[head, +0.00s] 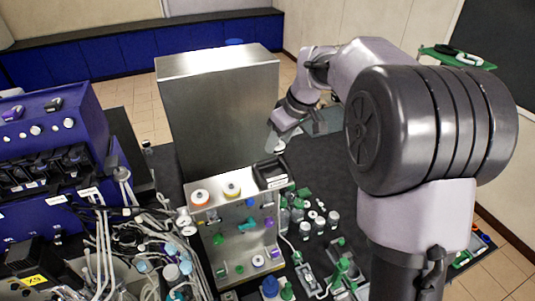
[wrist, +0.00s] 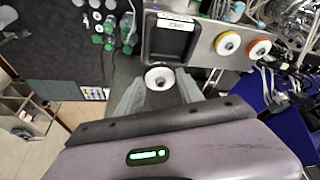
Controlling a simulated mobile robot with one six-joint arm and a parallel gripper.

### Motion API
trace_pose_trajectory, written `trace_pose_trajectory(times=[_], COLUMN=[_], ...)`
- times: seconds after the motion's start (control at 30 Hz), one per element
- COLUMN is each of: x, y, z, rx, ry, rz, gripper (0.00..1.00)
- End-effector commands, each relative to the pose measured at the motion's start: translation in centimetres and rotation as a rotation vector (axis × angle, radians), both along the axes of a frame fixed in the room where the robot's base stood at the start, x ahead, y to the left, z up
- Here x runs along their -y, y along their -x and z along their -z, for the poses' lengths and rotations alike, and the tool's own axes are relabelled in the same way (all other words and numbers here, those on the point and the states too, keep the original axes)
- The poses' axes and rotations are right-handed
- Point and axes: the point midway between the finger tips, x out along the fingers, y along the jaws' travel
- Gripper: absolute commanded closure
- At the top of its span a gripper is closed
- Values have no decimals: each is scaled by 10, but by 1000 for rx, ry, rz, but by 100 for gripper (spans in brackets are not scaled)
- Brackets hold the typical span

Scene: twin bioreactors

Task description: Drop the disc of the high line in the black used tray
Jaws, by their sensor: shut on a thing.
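My gripper (wrist: 160,88) is shut on a white disc (wrist: 158,76) with a grey hub, held between the fingertips in the wrist view. The black tray (wrist: 172,40) with white labels lies just beyond the disc in that view. In the head view, my gripper (head: 276,142) hangs above and behind the black tray (head: 270,172), which sits at the right end of the steel stand's top. The disc in my gripper cannot be made out clearly in the head view. I cannot tell the height of the disc over the tray.
An orange-ringed disc (head: 200,197) and a yellow-ringed disc (head: 232,189) sit on the stand's top left of the tray. A tall steel cabinet (head: 218,100) rises behind. Several bottles (head: 305,220) stand right of the stand. Tubing and a blue unit (head: 45,150) crowd the left.

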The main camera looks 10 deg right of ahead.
Motion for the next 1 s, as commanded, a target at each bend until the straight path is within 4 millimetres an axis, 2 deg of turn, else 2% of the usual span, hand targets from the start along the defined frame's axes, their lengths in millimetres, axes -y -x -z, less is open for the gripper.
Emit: trace_pose_trajectory(times=[0.37, 0.43, 0.47, 0.63, 0.67, 0.7, 0.8, 1.0], x=[0, 0, 0, 0, 0, 0, 0, 0], y=[1, 1, 1, 2, 2, 1, 1, 1], z=[56, 60, 60, 58, 58, 57, 57, 57], rx=[-1, -1, -1, -1, -1, -1, -1, 0], ry=[1, 1, 1, 1, 1, 1, 1, 0], rz=[2, 2, 2, 2, 2, 2, 2, 2], gripper=[94, 93, 99, 100, 54, 46, 31, 31])
